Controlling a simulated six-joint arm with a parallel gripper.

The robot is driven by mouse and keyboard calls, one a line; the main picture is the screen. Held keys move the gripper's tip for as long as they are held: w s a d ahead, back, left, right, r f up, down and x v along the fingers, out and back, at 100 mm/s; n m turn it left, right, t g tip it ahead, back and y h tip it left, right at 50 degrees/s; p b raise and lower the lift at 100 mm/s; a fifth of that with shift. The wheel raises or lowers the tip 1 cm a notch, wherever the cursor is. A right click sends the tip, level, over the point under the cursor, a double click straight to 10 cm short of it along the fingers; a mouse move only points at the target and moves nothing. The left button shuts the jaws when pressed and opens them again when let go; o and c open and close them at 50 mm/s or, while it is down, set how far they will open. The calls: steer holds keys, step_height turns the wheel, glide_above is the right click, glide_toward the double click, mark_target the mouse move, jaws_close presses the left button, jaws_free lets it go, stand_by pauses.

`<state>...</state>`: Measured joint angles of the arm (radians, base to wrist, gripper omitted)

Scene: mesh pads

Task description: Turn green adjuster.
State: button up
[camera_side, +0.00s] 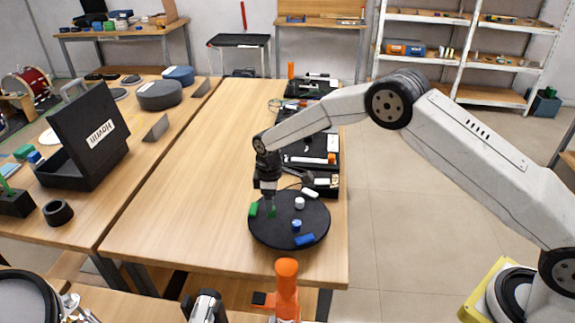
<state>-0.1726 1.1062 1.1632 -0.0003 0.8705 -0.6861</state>
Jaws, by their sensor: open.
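A round black pad (270,236) lies near the front right of the wooden table. A small green piece (271,213), which looks like the green adjuster, sits on its left half. My gripper (269,205) points down right over this piece, with open jaws at or around it; whether they touch it is too small to tell. A green block (253,209) lies at the pad's left edge, just left of my gripper. A white piece (299,203) and a blue piece (297,225) stand on the pad to the right.
A blue block (305,240) lies at the pad's front and a white one (310,193) at its back. Black trays (318,152) with tools line the table's right side. An orange-topped object (287,285) stands in the foreground. The table's left part is clear.

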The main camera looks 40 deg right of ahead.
steer(key=shift+f, duration=1.8)
jaws_close()
steer(key=shift+m, duration=0.3)
steer(key=m, duration=1.1)
